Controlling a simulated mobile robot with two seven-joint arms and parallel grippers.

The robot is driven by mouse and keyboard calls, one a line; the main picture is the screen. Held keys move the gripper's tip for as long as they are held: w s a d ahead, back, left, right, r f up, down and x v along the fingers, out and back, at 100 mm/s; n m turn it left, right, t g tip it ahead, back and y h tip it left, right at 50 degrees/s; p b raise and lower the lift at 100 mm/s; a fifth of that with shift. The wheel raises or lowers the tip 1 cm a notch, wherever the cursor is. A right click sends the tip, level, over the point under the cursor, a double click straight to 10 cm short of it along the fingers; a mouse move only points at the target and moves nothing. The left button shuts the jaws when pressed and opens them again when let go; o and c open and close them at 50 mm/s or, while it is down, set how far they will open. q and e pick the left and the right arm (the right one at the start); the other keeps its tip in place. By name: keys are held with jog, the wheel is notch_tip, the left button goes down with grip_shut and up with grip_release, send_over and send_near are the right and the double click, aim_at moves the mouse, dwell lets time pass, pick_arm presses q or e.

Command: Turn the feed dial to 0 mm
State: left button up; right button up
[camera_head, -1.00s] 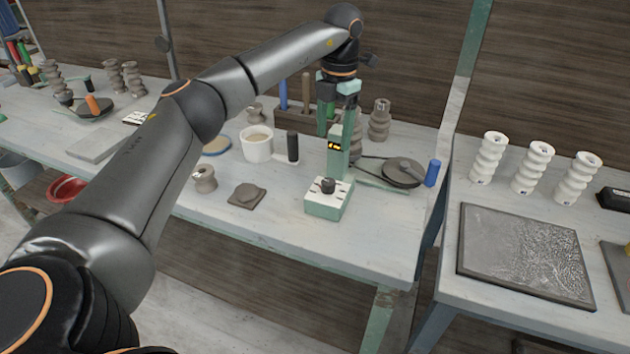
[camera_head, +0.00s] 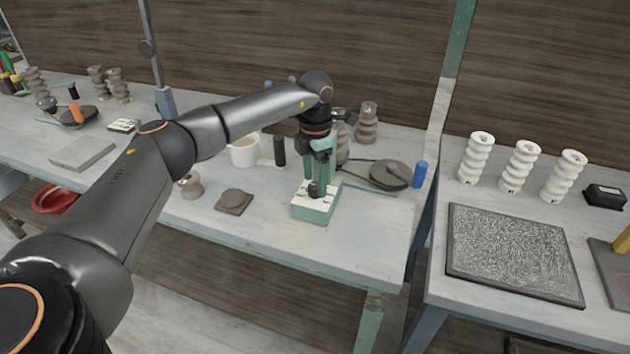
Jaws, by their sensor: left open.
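The feed dial (camera_head: 315,188) is a small dark knob on the white top of a green box (camera_head: 313,210) near the front of the middle table. My left gripper (camera_head: 319,180) points down from above, open, with its fingers close over the knob. I cannot tell whether they touch it. My right gripper is not in view.
A round dark wheel (camera_head: 390,175) and a blue cylinder (camera_head: 420,174) stand to the right. A white cup (camera_head: 244,152), a black cylinder (camera_head: 279,151) and a brown clay slab (camera_head: 233,201) are to the left. The table front beside the box is clear.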

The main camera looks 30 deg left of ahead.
pick_arm(q)
jog(key=shift+f, duration=0.75)
grip_shut()
